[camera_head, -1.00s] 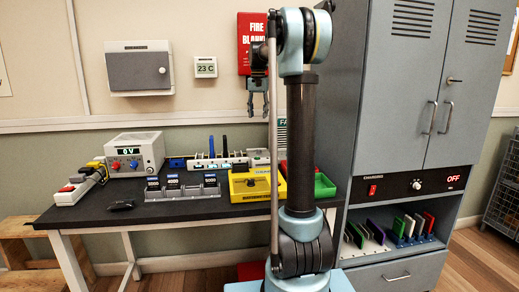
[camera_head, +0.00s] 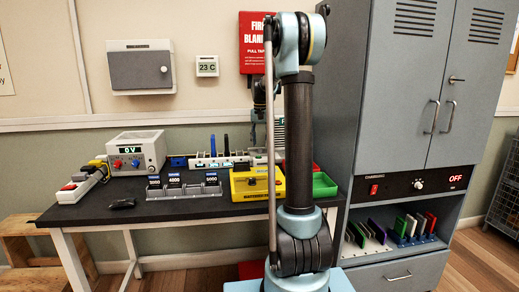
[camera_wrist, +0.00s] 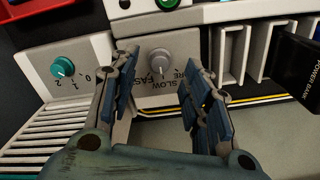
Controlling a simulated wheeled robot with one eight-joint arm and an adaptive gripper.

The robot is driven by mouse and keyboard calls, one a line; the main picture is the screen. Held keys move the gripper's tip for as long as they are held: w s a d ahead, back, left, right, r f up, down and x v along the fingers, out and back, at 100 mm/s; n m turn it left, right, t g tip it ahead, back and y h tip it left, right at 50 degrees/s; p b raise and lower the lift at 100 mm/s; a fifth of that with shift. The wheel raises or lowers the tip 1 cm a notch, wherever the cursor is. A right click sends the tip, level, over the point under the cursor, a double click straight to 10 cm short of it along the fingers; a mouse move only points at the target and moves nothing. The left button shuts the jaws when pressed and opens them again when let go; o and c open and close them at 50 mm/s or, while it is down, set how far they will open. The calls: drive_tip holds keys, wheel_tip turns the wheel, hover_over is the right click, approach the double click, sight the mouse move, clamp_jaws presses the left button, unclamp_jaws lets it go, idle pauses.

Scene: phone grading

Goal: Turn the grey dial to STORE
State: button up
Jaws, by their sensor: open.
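The grey dial (camera_wrist: 160,62) is a round knob on a light panel in the wrist view. The words SLOW and FAST read below it, with the letters RE at its lower right, the rest of that word hidden. I cannot tell which word the dial points to. My gripper (camera_wrist: 158,72) is open, with one blue-grey finger on each side of the dial and nothing held. I cannot tell whether a fingertip touches it. In the head view my arm mostly hides the gripper, low over the back of the bench.
A teal dial (camera_wrist: 62,68) numbered 0, 1, 2 is left of the gripper. White slots and a black power bank (camera_wrist: 300,68) are at the right. On the bench (camera_head: 120,188) stand a yellow tray (camera_head: 250,195), a green tray (camera_head: 325,185) and a 0V supply (camera_head: 136,152).

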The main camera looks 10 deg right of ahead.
sight(260, 150)
drive_tip(key=shift+f, duration=1.5)
clamp_jaws()
drive_tip(key=shift+n, duration=0.4)
drive_tip(key=n, duration=0.3)
drive_tip(key=shift+n, duration=2.6)
